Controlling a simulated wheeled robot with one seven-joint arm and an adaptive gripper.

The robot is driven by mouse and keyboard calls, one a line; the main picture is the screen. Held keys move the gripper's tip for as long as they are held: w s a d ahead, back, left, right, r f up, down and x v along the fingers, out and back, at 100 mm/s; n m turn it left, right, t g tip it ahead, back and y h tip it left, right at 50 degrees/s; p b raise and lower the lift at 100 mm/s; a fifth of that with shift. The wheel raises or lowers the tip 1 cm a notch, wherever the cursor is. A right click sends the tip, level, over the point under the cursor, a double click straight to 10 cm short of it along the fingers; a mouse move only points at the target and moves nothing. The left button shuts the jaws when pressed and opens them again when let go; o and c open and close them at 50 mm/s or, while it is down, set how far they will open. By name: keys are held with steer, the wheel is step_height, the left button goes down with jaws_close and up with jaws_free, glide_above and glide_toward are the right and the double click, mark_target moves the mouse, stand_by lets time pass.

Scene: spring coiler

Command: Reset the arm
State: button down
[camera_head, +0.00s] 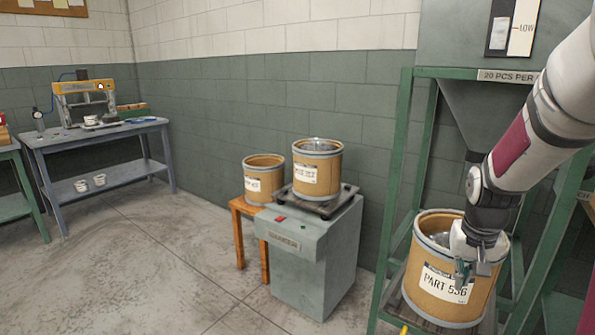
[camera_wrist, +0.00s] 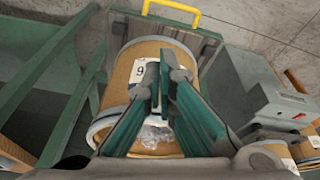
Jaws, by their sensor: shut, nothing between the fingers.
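My arm reaches in from the upper right in the head view. My gripper (camera_head: 473,272) points down in front of the drum labelled PART 536 (camera_head: 440,300), which stands under a hopper. In the wrist view the gripper's green fingers (camera_wrist: 163,85) are together with nothing between them. The same drum (camera_wrist: 150,60) shows behind and beneath them, with clear shiny contents partly hidden by the fingers. I cannot tell whether the gripper touches the drum.
The green hopper frame (camera_head: 398,190) surrounds the drum closely. A grey shaker cabinet (camera_head: 308,262) carries another drum (camera_head: 317,167), with a third drum (camera_head: 263,178) on an orange stool beside it. A workbench (camera_head: 95,135) with a press stands far left. The floor between is clear.

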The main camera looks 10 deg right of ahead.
steer(key=s+a+r+n, duration=0.1)
steer(key=s+a+r, duration=0.2)
steer(key=a, duration=0.3)
steer(key=s+a+r+n+y, duration=0.1)
steer(key=s+a+r, duration=0.2)
steer(key=a, duration=0.3)
steer(key=s+a+r+n, duration=0.1)
steer(key=s+a+r, duration=0.2)
steer(key=a, duration=0.2)
steer(key=s+a+r+n+g+y, duration=0.1)
steer(key=s+a+n, duration=0.1)
steer(key=s+a, duration=0.45)
steer(key=s+a+n, duration=0.2)
steer(key=s+a, duration=0.1)
steer(key=s, duration=0.6)
step_height(320, 180, up, 20)
steer(key=t+p, duration=0.3)
steer(key=p, duration=1.4)
steer(key=shift+w+d+f+p, duration=0.15)
steer(key=shift+w+f+p, duration=0.1)
steer(key=shift+w+p, duration=0.1)
